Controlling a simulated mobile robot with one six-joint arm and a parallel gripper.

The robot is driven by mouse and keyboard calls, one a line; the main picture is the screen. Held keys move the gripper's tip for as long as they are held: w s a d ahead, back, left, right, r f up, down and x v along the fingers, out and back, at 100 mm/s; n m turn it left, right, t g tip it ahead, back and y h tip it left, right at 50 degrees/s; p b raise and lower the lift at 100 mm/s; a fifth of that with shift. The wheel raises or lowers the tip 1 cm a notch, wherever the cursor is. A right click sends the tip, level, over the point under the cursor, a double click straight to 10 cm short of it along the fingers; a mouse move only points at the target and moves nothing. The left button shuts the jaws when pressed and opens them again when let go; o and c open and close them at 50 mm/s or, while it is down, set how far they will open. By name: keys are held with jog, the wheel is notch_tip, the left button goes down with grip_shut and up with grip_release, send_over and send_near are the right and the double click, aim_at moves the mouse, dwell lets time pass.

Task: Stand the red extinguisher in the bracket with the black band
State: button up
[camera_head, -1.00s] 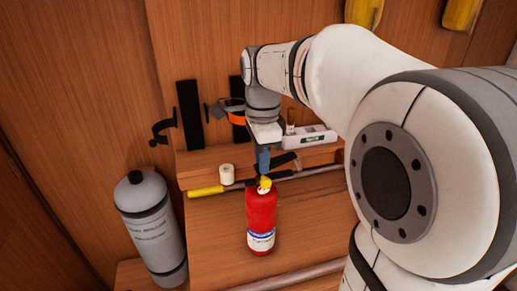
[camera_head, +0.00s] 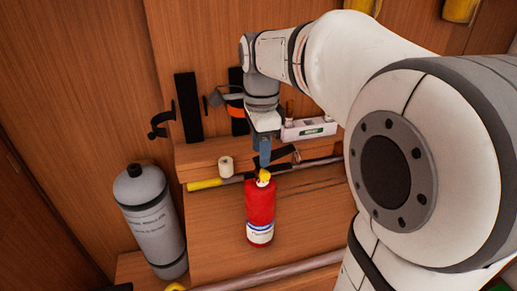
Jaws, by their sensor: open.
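The red extinguisher (camera_head: 260,215) stands upright on the wooden bench, with a yellow top and a white and blue label. My gripper (camera_head: 265,161) points down just above and behind its yellow top in the picture. The gripper is open and holds nothing; its fingers are seen edge-on and whether they touch the top is unclear. The bracket with the black band (camera_head: 161,121) is on the back wall at the left, beside a black upright plate (camera_head: 187,107). A second bracket with an orange band (camera_head: 234,109) is right of it, partly hidden by my arm.
A grey cylinder (camera_head: 150,220) stands left of the bench. A white tape roll (camera_head: 225,166), a yellow-ended pole (camera_head: 205,184) and a white level-like item (camera_head: 308,129) lie near the back ledge. Bare bench (camera_head: 215,235) lies left of the extinguisher. My arm hides the right side.

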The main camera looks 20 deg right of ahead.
notch_tip(320, 180, up, 11)
jog(key=s+f+n+t, duration=0.1)
jog(key=s+f+n, duration=0.6)
jog(key=f+n, duration=0.2)
jog(key=s+f+n+t, duration=0.2)
jog(key=s+f+n, duration=0.5)
jog(key=f+n, duration=0.2)
jog(key=shift+f, duration=0.85)
jog(key=shift+s, duration=0.1)
jog(key=shift+c, duration=0.6)
